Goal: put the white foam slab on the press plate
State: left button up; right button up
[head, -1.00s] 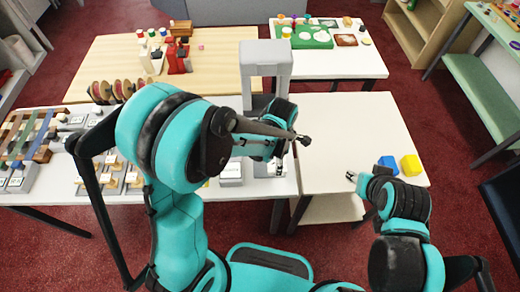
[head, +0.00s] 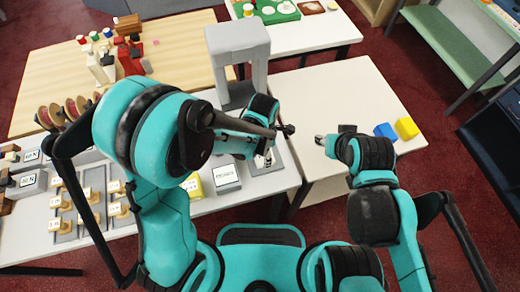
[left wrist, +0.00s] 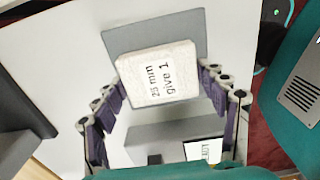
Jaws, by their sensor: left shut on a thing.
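The white foam slab (left wrist: 158,75), labelled "25 mm give 1", is between the fingers of my left gripper (left wrist: 161,92) in the left wrist view. The gripper is shut on it. A flat grey plate (left wrist: 187,30), which looks like the press plate, lies under or behind the slab. I cannot tell whether the slab touches it. In the head view my left gripper (head: 266,157) is in front of the grey press arch (head: 216,70), and my arm hides much of that spot. My right gripper (head: 321,141) is over the right white table; its fingers are too small to read.
A blue block (head: 385,131) and a yellow block (head: 406,128) stand at the right table's edge. A grey block with a label (head: 225,178) and a yellow block (head: 192,185) stand on the left table. Wooden-handled stamps (head: 117,210) are further left. The right table's middle is clear.

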pick_arm(q)
jog(key=shift+s+d+r, duration=0.1)
jog(key=shift+s+d, duration=0.1)
jog(key=shift+d, duration=0.05)
jog(key=o, duration=1.1)
jog(key=shift+w+a+f, duration=0.15)
jog(key=shift+a+f, duration=0.05)
jog(key=shift+f, duration=0.05)
jog(key=shift+o, duration=0.2)
jog(key=shift+d, duration=0.1)
jog(key=shift+r, duration=0.15)
jog(key=shift+r, duration=0.35)
notch_tip(320, 180, up, 12)
jog(key=f+p, duration=0.1)
jog(key=p, duration=0.3)
jog(key=s+a+r+m+t, duration=0.2)
jog(key=a+r+m, duration=0.3)
jog(key=a+m, duration=0.4)
jog(key=s+a+r+m+t, duration=0.3)
jog(key=a+r+m+t, duration=0.2)
jog(key=a+m, duration=0.4)
jog(key=r+m, duration=0.1)
jog(key=m, duration=0.2)
jog(key=shift+s+m, duration=0.15)
jog(key=shift+m, duration=0.15)
